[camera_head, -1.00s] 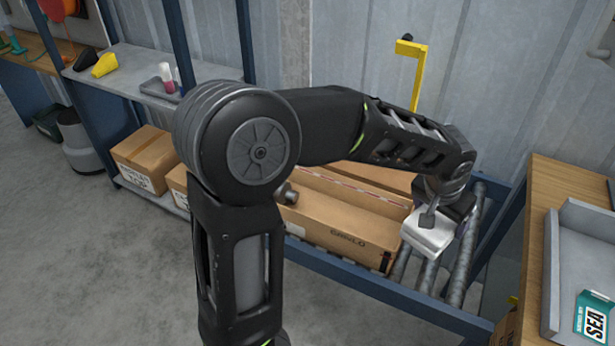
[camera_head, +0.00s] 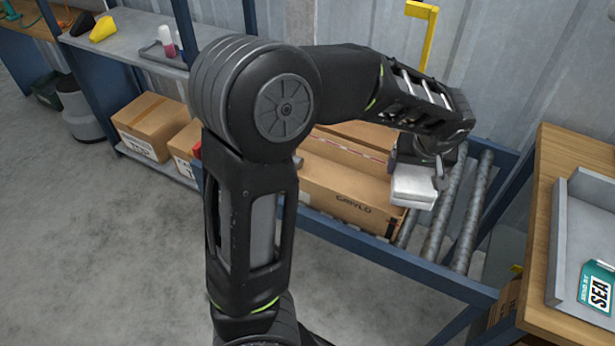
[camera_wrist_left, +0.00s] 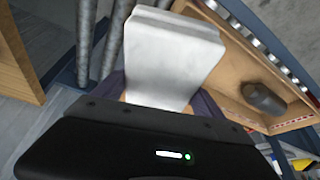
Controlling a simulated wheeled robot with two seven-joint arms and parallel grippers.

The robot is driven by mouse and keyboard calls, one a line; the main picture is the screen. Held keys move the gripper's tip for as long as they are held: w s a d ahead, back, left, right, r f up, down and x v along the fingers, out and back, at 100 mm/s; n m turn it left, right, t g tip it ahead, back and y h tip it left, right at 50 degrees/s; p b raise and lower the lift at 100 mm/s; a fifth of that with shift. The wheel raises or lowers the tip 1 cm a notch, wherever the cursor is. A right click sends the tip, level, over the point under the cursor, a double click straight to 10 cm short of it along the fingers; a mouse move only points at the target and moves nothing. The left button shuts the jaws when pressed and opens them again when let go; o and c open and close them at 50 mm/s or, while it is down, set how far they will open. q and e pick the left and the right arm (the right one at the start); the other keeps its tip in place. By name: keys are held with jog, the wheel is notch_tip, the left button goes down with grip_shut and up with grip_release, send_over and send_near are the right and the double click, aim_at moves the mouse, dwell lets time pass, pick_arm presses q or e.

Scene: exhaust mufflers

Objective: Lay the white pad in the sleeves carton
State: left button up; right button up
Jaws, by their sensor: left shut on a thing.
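My left gripper (camera_head: 418,168) is shut on the white pad (camera_head: 414,187), at the right end of an open brown carton (camera_head: 345,190) on the roller conveyor. In the left wrist view the pad (camera_wrist_left: 172,55) stands out from the gripper (camera_wrist_left: 160,108), folded or bent. The carton's open inside (camera_wrist_left: 225,60) shows beside the pad there, with a dark round thing (camera_wrist_left: 264,97) at its wall. The carton's front print is hard to read, so I cannot tell that it is the sleeves carton. My left arm hides part of its left end. My right gripper is not in view.
Bare rollers (camera_head: 447,215) lie right of the carton. A blue frame rail (camera_head: 385,255) runs in front. A wooden bench (camera_head: 550,200) with a grey tray (camera_head: 590,215) stands at the right. Closed cartons (camera_head: 150,122) sit on the low shelf at the left. A yellow post (camera_head: 419,45) rises behind.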

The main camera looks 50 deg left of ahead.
pick_arm(q)
jog(key=s+a+f+n+g+b, duration=0.1)
jog(key=s+a+n+g, duration=0.1)
jog(key=a+n, duration=0.3)
jog(key=s+a+f+n+g+y+b, duration=0.1)
jog(key=a+n+g, duration=0.2)
jog(key=n, duration=0.6)
jog(key=a, duration=0.2)
jog(key=shift+s+a+f+n+y, duration=0.3)
jog(key=shift+s+a+n, duration=0.05)
jog(key=shift+n, duration=0.05)
jog(key=shift+f, duration=0.1)
send_near(345, 180)
jog(key=s+d, duration=0.1)
jog(key=s+d+f, duration=0.1)
jog(key=shift+s+d+f, duration=0.25)
jog(key=shift+f+b, duration=0.3)
jog(key=shift+f, duration=1.55)
